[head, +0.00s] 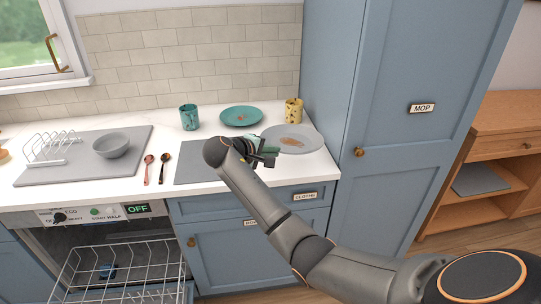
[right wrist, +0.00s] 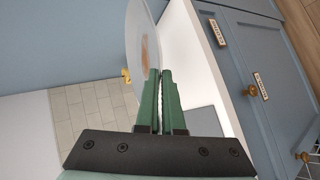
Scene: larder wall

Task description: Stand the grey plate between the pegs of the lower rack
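The grey plate (head: 298,133), with a brown smear, is at the right end of the white counter. In the right wrist view the plate (right wrist: 138,30) shows nearly edge-on, its rim between the green fingers. My right gripper (head: 268,152) is at the plate's left edge; its fingers (right wrist: 161,72) look closed on the rim. Whether the plate touches the counter I cannot tell. My left gripper is not in view.
Behind the plate are a teal plate (head: 241,116), a teal cup (head: 189,117) and a yellow cup (head: 293,111). A grey mat (head: 195,174), two spoons, a grey bowl (head: 112,145) and a white drying rack (head: 50,149) are leftward. A tall blue cupboard (head: 395,120) stands close at right.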

